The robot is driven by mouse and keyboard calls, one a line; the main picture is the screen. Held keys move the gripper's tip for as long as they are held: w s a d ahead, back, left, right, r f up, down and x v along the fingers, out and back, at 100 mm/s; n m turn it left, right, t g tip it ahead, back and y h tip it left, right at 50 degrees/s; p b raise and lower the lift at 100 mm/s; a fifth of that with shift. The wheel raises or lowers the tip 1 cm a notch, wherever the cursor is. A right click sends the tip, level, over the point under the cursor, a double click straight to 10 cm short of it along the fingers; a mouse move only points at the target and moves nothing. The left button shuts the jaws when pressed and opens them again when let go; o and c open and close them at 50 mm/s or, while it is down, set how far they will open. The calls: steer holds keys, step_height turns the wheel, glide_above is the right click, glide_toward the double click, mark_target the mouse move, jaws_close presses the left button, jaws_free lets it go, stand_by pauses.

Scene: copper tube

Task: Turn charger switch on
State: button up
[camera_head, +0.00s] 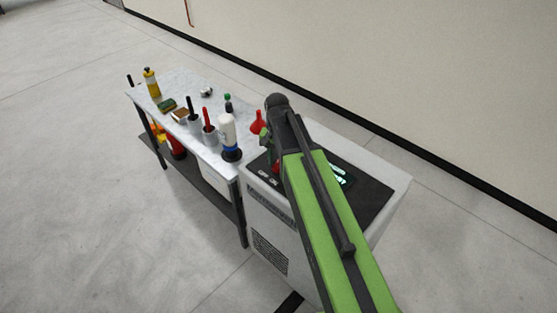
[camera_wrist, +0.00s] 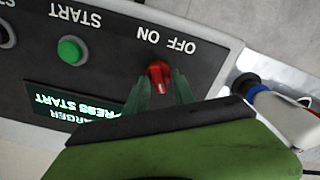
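The charger is a grey cabinet (camera_head: 270,250) with a dark top panel, seen in the head view. In the wrist view its panel (camera_wrist: 110,40) appears upside down. The red rotary switch (camera_wrist: 159,73) sits below the ON and OFF labels, ON at upper left and OFF at upper right. I cannot tell which label it points to. My gripper (camera_wrist: 162,82) has one green finger on each side of the switch, apart, with the red handle between them. Contact is not clear. In the head view my gripper (camera_head: 270,153) is over the panel's left part, largely hidden by my arm.
A green START button (camera_wrist: 72,50) and a lit display (camera_wrist: 75,103) reading PRESS START are on the panel. A table (camera_head: 185,88) with bottles, cups and a red funnel-like item (camera_head: 258,122) adjoins the charger. A wall runs behind; floor at left is clear.

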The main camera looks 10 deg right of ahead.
steer(key=shift+o, duration=0.3)
step_height(320, 180, up, 18)
steer(key=p, duration=1.7)
steer(key=shift+f, duration=0.25)
steer(key=b, duration=1)
glide_above(278, 163)
steer(key=s, duration=0.3)
step_height(278, 163, down, 10)
steer(key=s+f+n+b, duration=0.1)
steer(key=s+f+b, duration=0.1)
steer(key=s+f+n+b, duration=0.1)
steer(key=s+f+b, duration=0.1)
steer(key=s, duration=0.1)
steer(key=shift+s+f, duration=0.3)
steer(key=shift+f, duration=0.05)
steer(key=s+n, duration=0.1)
steer(key=s+r+n, duration=0.1)
steer(key=shift+s+n+p, duration=0.2)
steer(key=shift+n+p, duration=0.15)
steer(key=shift+n, duration=0.05)
steer(key=shift+w+n, duration=0.15)
steer(key=shift+n, duration=0.15)
